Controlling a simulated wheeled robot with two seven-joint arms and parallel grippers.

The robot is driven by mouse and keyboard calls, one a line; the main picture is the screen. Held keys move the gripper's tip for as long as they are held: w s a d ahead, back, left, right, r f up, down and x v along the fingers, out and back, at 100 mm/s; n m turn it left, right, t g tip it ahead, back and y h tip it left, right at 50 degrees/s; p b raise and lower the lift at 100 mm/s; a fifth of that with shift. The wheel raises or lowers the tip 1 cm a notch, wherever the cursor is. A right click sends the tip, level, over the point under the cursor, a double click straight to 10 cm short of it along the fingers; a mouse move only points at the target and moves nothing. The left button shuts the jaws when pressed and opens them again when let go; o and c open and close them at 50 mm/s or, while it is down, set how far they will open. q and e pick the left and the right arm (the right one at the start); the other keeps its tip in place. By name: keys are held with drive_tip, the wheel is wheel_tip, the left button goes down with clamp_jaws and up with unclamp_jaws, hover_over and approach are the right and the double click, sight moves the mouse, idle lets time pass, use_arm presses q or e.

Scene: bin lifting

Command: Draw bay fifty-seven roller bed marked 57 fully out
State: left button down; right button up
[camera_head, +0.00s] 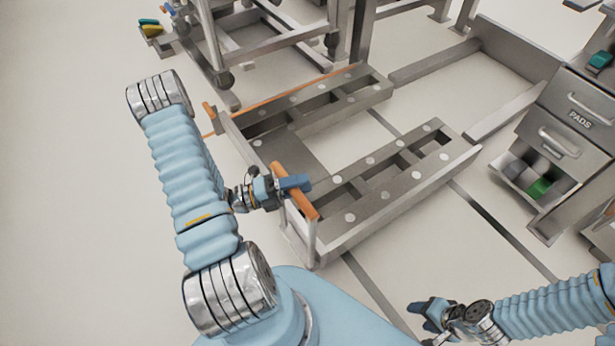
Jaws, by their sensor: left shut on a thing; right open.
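The roller bed (385,205) is a low grey metal frame with two parallel rails set with round studs, lying in the middle of the picture. An orange handle bar (298,196) stands at its near end, and another orange piece (208,110) shows at its far left corner. No number 57 is readable. My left gripper (292,184) is shut on the orange handle bar, its blue fingers across it. My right gripper (425,312) is open and empty above the floor at the bottom, apart from the bed.
A grey cabinet (572,125) with a drawer marked PADS and an open lower drawer holding a green item (540,187) stands at right. A wheeled metal frame (265,45) stands at the back. Floor at left (60,180) is clear.

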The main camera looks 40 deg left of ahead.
use_arm(q)
drive_tip(key=shift+s+f, duration=0.1)
drive_tip(key=shift+s, duration=0.15)
drive_tip(key=c, duration=0.8)
unclamp_jaws()
drive_tip(key=shift+a, duration=0.1)
drive_tip(key=shift+c, duration=0.2)
drive_tip(key=b+v, duration=0.1)
drive_tip(key=v, duration=1.3)
drive_tip(key=shift+b, duration=0.3)
